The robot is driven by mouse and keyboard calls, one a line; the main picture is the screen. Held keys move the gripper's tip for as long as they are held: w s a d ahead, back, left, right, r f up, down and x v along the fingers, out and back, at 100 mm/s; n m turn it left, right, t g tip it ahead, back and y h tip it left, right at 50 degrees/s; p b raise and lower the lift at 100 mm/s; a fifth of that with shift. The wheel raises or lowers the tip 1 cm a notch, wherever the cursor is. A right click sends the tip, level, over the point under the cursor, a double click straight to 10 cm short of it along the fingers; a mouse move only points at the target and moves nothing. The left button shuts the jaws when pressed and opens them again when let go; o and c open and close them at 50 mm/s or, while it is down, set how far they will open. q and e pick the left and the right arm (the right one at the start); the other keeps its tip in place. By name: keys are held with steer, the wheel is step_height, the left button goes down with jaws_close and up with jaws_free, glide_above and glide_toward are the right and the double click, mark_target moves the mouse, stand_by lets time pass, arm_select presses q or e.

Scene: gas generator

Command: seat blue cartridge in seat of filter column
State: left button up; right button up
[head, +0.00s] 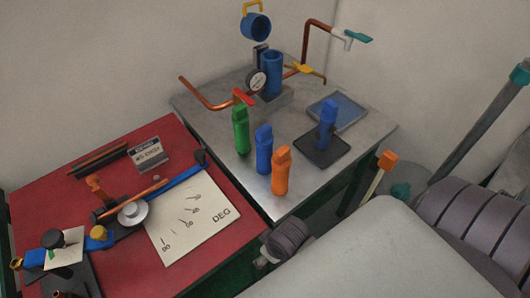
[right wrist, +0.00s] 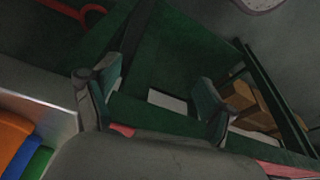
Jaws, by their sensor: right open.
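A blue cartridge (head: 264,150) stands upright on the grey metal table between a green cartridge (head: 240,130) and an orange cartridge (head: 281,171). The filter column (head: 272,75) is a blue cylinder at the back of the table. A blue cup-shaped cap (head: 256,27) with a yellow handle shows above it; the inside of its seat cannot be made out. My right gripper (right wrist: 152,100) is open and empty in the right wrist view, away from the cartridges. My left gripper is not in view.
A pressure gauge (head: 256,81) and copper pipes (head: 205,97) surround the column. A blue-topped tray (head: 337,109) lies at right. A red bench (head: 60,195) at left holds a white degree chart (head: 193,218) and a lever fixture.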

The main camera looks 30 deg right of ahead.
step_height(320, 180, up, 12)
steer(key=w+a+n+y, duration=0.1)
steer(key=w+a+n, duration=0.1)
steer(key=a+n, duration=0.1)
steer(key=w+a+r+n, duration=0.2)
steer(key=w+n, duration=0.1)
steer(key=w, duration=0.1)
steer(key=n+g+h, duration=0.3)
steer(key=n+h, duration=0.1)
steer(key=n, duration=0.7)
glide_toward(263, 129)
steer(key=f, duration=0.3)
steer(key=d+f+p, duration=0.1)
steer(key=f, duration=0.2)
steer(key=shift+w+d+f, duration=0.1)
steer(key=shift+d+f, duration=0.1)
steer(key=shift+f, duration=0.15)
steer(key=f, duration=0.2)
steer(key=d+f+p, duration=0.1)
steer(key=f, duration=0.1)
steer(key=shift+f, duration=0.75)
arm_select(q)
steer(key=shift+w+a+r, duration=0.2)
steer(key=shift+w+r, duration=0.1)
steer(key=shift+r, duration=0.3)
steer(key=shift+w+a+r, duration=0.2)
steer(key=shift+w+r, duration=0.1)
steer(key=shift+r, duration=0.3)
